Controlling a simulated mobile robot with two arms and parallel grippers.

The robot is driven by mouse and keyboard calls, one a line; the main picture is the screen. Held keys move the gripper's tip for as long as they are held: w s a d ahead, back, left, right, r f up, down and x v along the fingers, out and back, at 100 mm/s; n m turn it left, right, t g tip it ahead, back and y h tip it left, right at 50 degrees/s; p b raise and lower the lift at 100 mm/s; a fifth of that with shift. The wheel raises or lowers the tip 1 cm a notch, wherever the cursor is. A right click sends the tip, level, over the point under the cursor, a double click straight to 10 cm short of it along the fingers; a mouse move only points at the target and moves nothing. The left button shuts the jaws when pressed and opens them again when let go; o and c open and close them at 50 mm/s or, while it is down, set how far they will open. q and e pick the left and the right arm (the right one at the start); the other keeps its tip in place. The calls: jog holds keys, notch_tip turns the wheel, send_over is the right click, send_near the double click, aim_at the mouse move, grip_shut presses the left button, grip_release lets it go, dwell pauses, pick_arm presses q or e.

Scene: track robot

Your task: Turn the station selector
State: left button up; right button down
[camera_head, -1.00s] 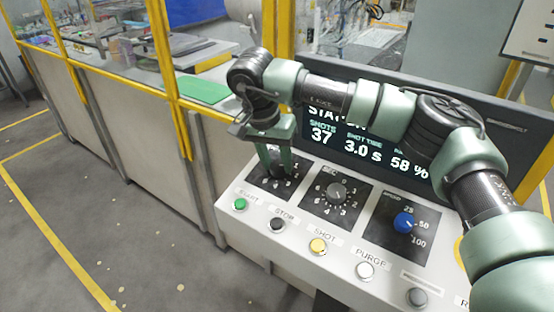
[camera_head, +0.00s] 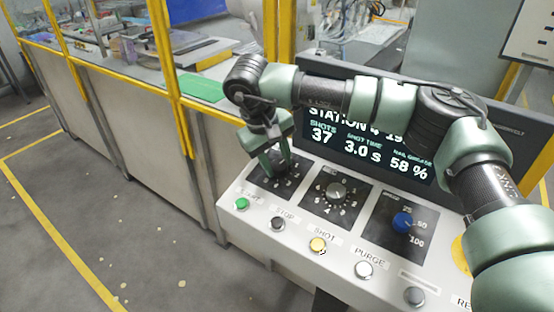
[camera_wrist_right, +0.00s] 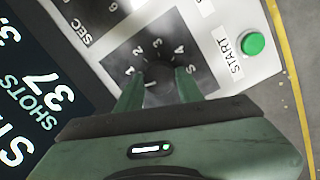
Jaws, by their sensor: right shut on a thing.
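The station selector is the leftmost dial on the console; its dark plate (camera_head: 262,184) with white numbers shows around my fingers. My right gripper (camera_head: 275,168) reaches down onto it from above, shut on its dark knob. In the right wrist view the two green fingers (camera_wrist_right: 159,88) stand on either side of the knob (camera_wrist_right: 158,72), at the middle of the numbers 1 to 5. Most of the knob is hidden by the fingers, so where it points is unclear. The display (camera_head: 365,145) reads STATION, 37 shots, 3.0 s and 58 %. My left gripper is not in view.
A grey seconds dial (camera_head: 337,190) and a blue dial (camera_head: 402,222) sit to the right. Several buttons line the front edge, with the green START button (camera_head: 242,203) closest to my gripper. A yellow-framed cell (camera_head: 180,100) stands at left.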

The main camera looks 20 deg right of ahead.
jog(key=shift+r+n, duration=0.1)
jog(key=shift+n, duration=1)
jog(key=shift+w, duration=0.1)
jog(key=c, duration=0.9)
grip_release()
jog(key=b+v, duration=0.1)
jog(key=v, duration=0.6)
jog(key=shift+s+a+r, duration=0.2)
jog(key=shift+s+r, duration=0.05)
jog(key=shift+r, duration=0.1)
jog(key=shift+s+f, duration=0.1)
jog(key=shift+f, duration=0.05)
